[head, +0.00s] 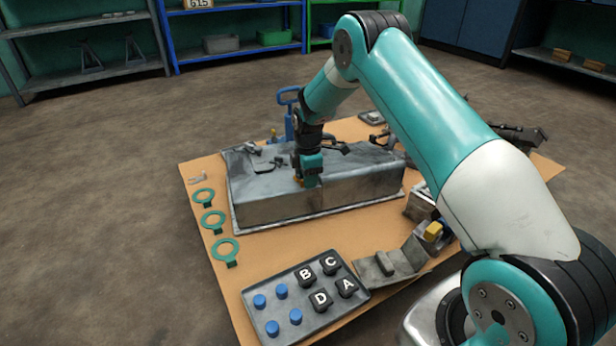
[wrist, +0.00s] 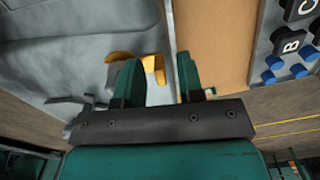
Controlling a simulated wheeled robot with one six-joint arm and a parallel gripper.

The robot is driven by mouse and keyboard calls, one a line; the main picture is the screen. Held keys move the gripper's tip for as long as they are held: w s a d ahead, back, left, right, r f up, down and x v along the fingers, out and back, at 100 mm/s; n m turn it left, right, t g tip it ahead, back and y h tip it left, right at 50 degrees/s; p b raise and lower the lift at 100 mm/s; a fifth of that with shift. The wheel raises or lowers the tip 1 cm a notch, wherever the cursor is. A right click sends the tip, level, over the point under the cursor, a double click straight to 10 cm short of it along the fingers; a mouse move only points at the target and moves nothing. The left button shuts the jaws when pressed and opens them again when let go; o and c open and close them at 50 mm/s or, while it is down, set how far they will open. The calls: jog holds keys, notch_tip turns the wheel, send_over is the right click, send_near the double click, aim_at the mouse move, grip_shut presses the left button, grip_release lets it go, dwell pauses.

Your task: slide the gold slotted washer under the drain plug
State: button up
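My gripper (head: 308,178) is at the top front edge of a grey metal pan-like block, pointing down. In the wrist view its two teal fingers (wrist: 160,84) stand apart. The gold slotted washer (wrist: 121,56) lies by the left finger, with a gold part showing in the gap between the fingers. A gap shows between this part and the right finger. The left finger hides part of the washer. I cannot make out the drain plug for certain.
The grey block (head: 270,207) stands on a tan board (head: 205,235). Several green rings (head: 214,222) lie at its left. A tray (head: 327,318) in front holds blue pegs and black lettered caps. A grey bracket (head: 400,262) and a yellow piece (head: 433,231) are at right.

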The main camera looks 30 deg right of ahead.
jog(key=shift+w, duration=0.1)
notch_tip(320, 180, up, 17)
jog(key=p, duration=0.9)
jog(key=s+a+r+m+y+p, duration=0.1)
jog(key=s+a+r, duration=0.3)
jog(key=r, duration=0.3)
jog(key=s+a+r+m+p, duration=0.1)
jog(key=s+a+r+p, duration=0.15)
jog(key=a+r, duration=0.3)
jog(key=s+a+r+m+y+p, duration=0.15)
jog(key=s+a+r, duration=0.3)
jog(key=s, duration=0.65)
jog(key=s+a+r+m+y+p, duration=0.1)
jog(key=s+a+r+m, duration=0.3)
jog(key=s, duration=0.6)
jog(key=s+a+r+m+y+p, duration=0.1)
jog(key=s+a+r+p, duration=0.15)
jog(key=s+r, duration=0.6)
notch_tip(320, 180, up, 35)
jog(key=s+p, duration=0.1)
jog(key=p, duration=3.6)
jog(key=shift+s, duration=0.2)
jog(key=shift+a+f, duration=0.1)
jog(key=shift+f, duration=0.1)
